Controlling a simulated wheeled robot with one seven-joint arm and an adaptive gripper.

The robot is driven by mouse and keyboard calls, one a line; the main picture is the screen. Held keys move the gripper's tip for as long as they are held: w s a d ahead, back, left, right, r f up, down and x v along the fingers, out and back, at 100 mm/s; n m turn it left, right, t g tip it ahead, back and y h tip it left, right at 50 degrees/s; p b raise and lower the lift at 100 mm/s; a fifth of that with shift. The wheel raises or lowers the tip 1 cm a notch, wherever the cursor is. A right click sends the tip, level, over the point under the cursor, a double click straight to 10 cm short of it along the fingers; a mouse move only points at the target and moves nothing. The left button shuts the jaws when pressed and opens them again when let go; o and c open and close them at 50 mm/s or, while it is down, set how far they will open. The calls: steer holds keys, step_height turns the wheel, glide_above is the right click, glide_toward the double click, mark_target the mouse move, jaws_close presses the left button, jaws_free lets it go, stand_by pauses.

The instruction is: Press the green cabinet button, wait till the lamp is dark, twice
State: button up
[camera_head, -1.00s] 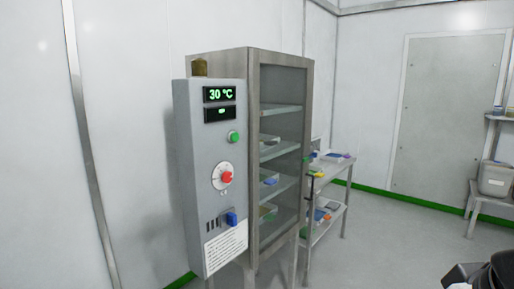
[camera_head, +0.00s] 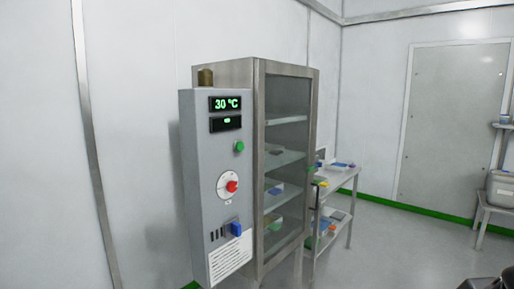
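The cabinet (camera_head: 284,88) stands left of the middle, with a glass front and several shelves. A grey control panel (camera_head: 204,185) is on its left side. The green button (camera_head: 239,147) sits on the panel below two displays; the upper display (camera_head: 225,104) reads 30 °C and the lower display (camera_head: 227,124) shows a small green mark. A lamp (camera_head: 205,77) with a dull brownish-amber body stands on top of the panel and looks unlit. My gripper cannot be made out; only a dark part shows at the bottom right corner.
The panel also has a red-knobbed dial (camera_head: 231,186), a blue switch (camera_head: 235,229) and a white label (camera_head: 230,258). A steel trolley (camera_head: 340,182) with small items stands right of the cabinet. A grey bin (camera_head: 502,188) stands at the right edge. The floor between is clear.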

jaws_close()
stand_by(1.0)
